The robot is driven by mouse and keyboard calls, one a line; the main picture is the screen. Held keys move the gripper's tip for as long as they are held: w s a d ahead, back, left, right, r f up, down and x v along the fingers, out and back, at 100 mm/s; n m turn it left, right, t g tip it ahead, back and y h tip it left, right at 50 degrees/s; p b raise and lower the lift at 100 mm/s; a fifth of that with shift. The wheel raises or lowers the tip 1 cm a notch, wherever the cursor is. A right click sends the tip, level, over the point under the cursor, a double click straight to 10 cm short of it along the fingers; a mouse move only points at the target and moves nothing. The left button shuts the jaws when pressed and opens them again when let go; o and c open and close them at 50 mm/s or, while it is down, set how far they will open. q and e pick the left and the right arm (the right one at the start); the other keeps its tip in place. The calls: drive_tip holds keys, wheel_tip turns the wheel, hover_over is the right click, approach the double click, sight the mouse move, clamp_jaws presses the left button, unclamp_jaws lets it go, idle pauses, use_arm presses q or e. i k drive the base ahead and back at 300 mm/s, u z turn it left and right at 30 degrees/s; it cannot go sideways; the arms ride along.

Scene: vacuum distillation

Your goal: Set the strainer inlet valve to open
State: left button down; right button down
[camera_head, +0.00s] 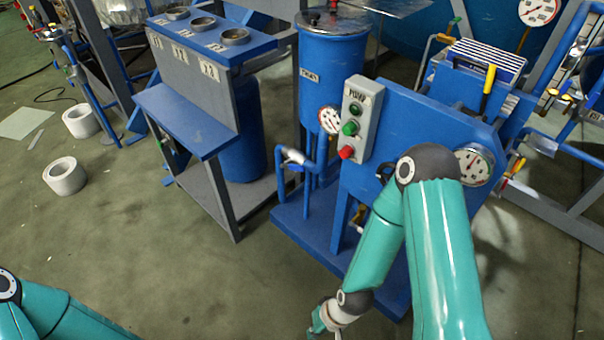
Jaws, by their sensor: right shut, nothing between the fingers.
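I cannot tell for certain which fitting is the strainer inlet valve. A blue pipe with a pale grey fitting (293,157) runs beside the labelled blue cylindrical vessel (322,85).
A grey box (360,115) with green and red buttons and a gauge (473,165) stand on the pump unit. A blue bench (185,118) with round openings is to its left. The floor at lower left centre is clear.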

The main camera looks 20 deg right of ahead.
sight(292, 167)
drive_tip(key=u, duration=0.7)
drive_tip(key=i, duration=0.9)
drive_tip(key=z, duration=0.4)
drive_tip(key=i, duration=0.7)
drive_tip(key=z, duration=0.75)
